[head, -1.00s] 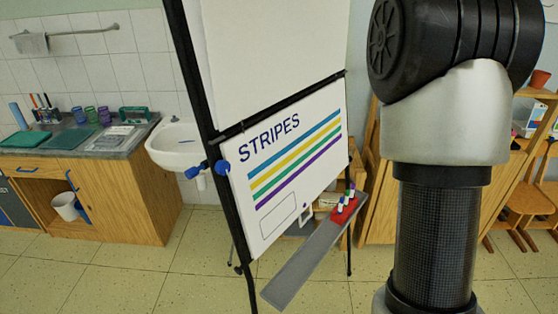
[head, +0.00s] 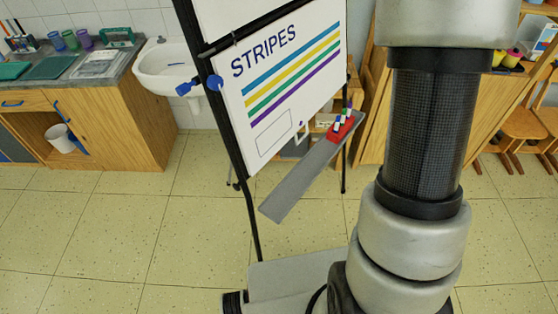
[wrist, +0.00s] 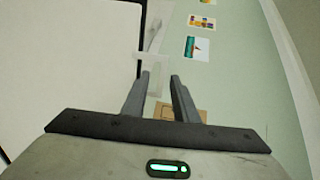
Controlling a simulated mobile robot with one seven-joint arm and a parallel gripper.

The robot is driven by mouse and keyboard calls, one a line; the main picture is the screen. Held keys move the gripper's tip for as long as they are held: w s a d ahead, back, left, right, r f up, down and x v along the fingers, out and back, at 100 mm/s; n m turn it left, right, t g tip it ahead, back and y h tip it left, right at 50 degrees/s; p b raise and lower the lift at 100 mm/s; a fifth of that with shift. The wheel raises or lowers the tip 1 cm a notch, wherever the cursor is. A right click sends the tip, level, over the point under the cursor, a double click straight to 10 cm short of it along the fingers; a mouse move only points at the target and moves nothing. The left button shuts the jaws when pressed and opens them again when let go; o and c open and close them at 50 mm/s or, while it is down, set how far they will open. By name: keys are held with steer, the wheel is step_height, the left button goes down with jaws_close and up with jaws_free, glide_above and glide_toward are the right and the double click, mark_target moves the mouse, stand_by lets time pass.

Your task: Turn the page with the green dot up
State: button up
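The board (head: 290,100) stands in a black frame left of my arm in the head view. Its lower white panel reads "STRIPES", with blue, yellow, green and purple bars and an empty outlined box. A blank white surface (head: 235,15) is partly visible above it. No green dot is visible in either current view. In the wrist view my gripper (wrist: 160,77) has its two fingers apart, with nothing held between them. A plain white panel (wrist: 80,60) edged in black lies left of the fingers there. My gripper is outside the head view.
A grey tray (head: 300,186) juts from the board's bottom, carrying a red holder (head: 340,128) with markers. A blue knob (head: 215,82) sits on the frame's left post. A sink (head: 170,72) and wooden cabinet (head: 120,115) stand behind left. Tiled floor (head: 110,220) in front is clear.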

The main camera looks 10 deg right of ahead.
steer(key=shift+w, duration=0.1)
steer(key=shift+d, duration=0.1)
steer(key=b+v, duration=0.1)
steer(key=v, duration=1.1)
stand_by(1.4)
stand_by(0.6)
